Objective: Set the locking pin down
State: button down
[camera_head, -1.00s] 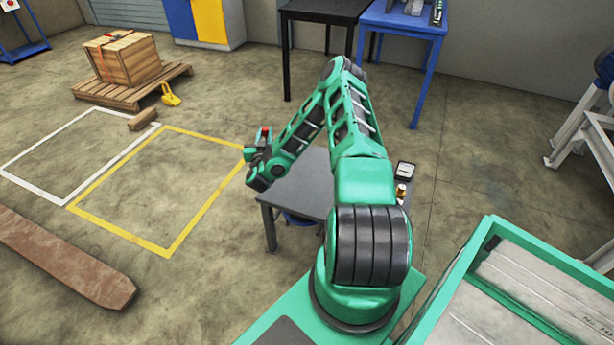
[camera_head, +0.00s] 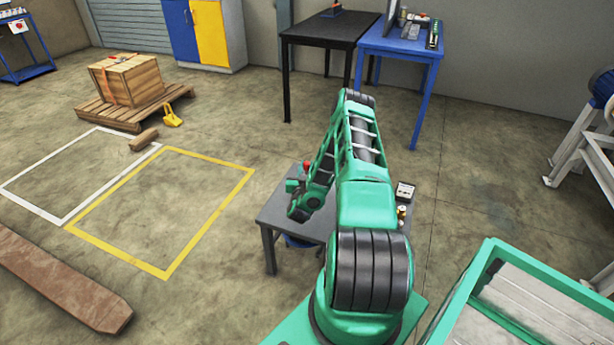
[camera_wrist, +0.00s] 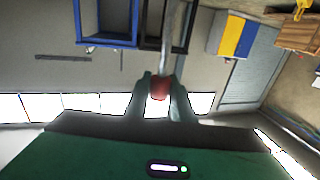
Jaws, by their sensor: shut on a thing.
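My gripper (camera_wrist: 162,95) is shut on the locking pin in the wrist view. The pin's red end (camera_wrist: 160,86) sits between the two fingers, and its grey shank (camera_wrist: 166,40) runs up the picture. In the head view my gripper (camera_head: 296,186) is at the left part of the small grey table (camera_head: 274,215), apparently above its top. A red spot, likely the pin's end (camera_head: 307,167), shows there. The rest of the pin is hidden by my arm or too small to tell. My arm covers the table's middle.
A black table (camera_head: 330,30) and a blue table (camera_head: 395,45) stand behind. The yellow-marked floor area (camera_head: 165,210) on the left is clear.

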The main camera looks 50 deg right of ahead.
jog(key=shift+s+f, duration=0.1)
jog(key=shift+f, duration=2.1)
jog(key=c, duration=1.5)
grip_release()
